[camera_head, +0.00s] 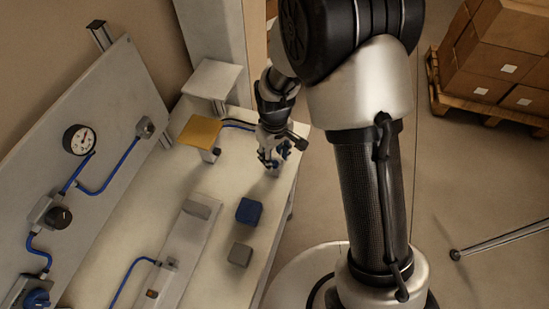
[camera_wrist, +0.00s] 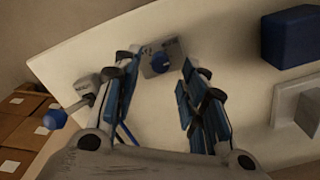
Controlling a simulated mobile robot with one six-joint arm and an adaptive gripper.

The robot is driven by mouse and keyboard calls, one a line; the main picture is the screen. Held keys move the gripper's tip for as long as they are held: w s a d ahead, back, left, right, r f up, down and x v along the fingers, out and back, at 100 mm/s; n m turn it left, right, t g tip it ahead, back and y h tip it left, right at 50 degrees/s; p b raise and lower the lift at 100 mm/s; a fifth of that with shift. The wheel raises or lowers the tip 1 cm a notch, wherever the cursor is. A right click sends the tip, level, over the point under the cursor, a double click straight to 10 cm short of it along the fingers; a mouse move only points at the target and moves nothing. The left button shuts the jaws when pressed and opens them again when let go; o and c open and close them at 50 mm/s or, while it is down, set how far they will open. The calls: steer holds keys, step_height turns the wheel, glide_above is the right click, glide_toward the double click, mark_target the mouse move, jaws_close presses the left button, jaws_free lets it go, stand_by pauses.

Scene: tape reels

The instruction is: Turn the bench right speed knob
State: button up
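A blue block (camera_head: 249,211) and a grey block (camera_head: 240,254) stand on the bench near the gripper. A panel (camera_head: 115,90) with a gauge (camera_head: 79,139) and a black knob (camera_head: 59,217) is at left. Cartons (camera_head: 500,50) stand right.

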mark_target(275, 162)
step_height(275, 162, up, 10)
steer(key=shift+f, duration=0.2)
stand_by(0.5)
